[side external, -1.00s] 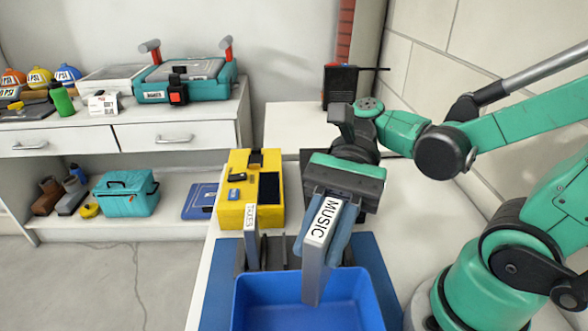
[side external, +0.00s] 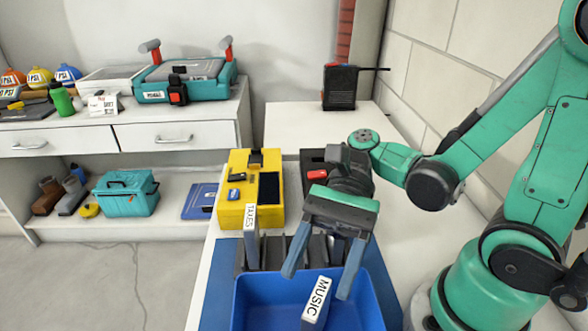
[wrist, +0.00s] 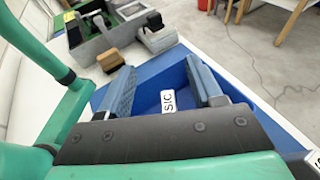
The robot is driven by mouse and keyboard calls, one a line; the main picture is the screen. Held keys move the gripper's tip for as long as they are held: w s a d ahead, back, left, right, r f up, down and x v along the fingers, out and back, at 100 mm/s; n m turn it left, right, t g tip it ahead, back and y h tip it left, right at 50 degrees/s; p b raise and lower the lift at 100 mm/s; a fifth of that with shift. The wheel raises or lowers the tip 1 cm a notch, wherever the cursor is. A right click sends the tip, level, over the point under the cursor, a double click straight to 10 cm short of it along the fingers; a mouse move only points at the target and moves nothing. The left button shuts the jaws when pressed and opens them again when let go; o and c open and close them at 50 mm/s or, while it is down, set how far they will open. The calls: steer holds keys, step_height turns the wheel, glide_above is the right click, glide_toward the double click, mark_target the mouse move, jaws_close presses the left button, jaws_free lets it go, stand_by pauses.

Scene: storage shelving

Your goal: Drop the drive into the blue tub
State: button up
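The drive labelled MUSIC (side external: 316,303) is inside the blue tub (side external: 258,294), tilted, with its label facing up. In the wrist view the end of its white label (wrist: 168,101) shows in the tub (wrist: 172,77), beyond my fingers. My gripper (side external: 318,278) is open and empty above the tub, its two blue fingers spread wide apart and clear of the drive. The lower part of the drive is hidden by the tub's near side or cut off by the frame.
A drive labelled TAXES (side external: 250,238) stands upright in a grey rack behind the tub. A yellow case (side external: 236,216) lies behind it on the left. A black radio (side external: 340,87) stands at the back. White tabletop is free to the right.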

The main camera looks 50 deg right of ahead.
stand_by(0.3)
step_height(320, 180, up, 20)
stand_by(0.9)
steer(key=w+d+f+n+t+h, duration=0.2)
steer(key=w+f+t+h, duration=0.1)
steer(key=f, duration=0.4)
steer(key=w+d+f+n+t+h, duration=0.2)
steer(key=f+n+h, duration=0.1)
steer(key=f, duration=0.4)
steer(key=w+d+f+n+t+h, duration=0.5)
steer(key=d+f+n+t+h, duration=0.1)
steer(key=d+n+h, duration=0.2)
steer(key=shift+w+d+f+n, duration=0.25)
steer(key=shift+d+f+n, duration=0.1)
steer(key=shift+n, duration=0.45)
